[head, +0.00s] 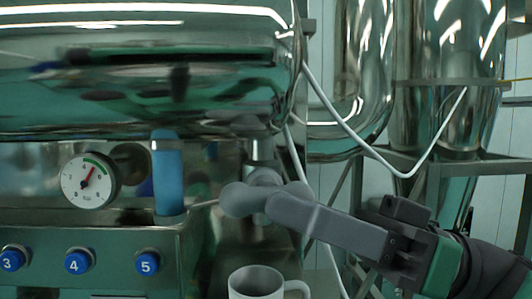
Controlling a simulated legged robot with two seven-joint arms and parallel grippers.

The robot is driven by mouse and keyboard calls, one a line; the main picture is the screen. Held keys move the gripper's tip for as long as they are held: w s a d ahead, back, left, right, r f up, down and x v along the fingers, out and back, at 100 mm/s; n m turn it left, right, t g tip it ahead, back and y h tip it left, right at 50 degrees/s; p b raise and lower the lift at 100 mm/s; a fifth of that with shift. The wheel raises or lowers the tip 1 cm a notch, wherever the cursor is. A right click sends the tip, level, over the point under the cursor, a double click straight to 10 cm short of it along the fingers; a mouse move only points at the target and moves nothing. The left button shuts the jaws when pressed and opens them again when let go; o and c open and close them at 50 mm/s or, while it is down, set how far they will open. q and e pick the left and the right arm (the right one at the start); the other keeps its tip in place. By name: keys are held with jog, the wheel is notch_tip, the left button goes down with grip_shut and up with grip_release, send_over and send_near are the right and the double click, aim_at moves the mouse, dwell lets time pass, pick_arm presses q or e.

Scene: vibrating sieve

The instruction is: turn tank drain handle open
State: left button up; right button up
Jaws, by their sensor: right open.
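The tank (150,70) is a large shiny steel cylinder across the upper left. A short outlet pipe (260,150) comes down from its underside. A blue upright handle (168,178) stands left of the pipe, in front of the steel panel. A thin metal strip seems to run from the handle's foot toward the pipe, but its joint is hidden behind my gripper. My right gripper (252,199) reaches in from the right, its grey fingers below the outlet pipe. It is open, with its tips to the right of the blue handle and apart from it. My left gripper is out of view.
A white mug (257,284) stands below my right gripper. A round gauge (88,181) and blue numbered buttons (78,261) are on the panel at left. A white cable (350,130) hangs at right before steel pipes (420,110) and a frame.

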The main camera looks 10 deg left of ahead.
jog(key=p+x, duration=0.1)
jog(key=x, duration=0.1)
jog(key=shift+s+a+r, duration=0.2)
jog(key=shift+r, duration=0.05)
jog(key=shift+w+d+f, duration=0.15)
jog(key=shift+w, duration=0.15)
jog(key=shift+c, duration=0.4)
jog(key=shift+s, duration=0.2)
grip_shut()
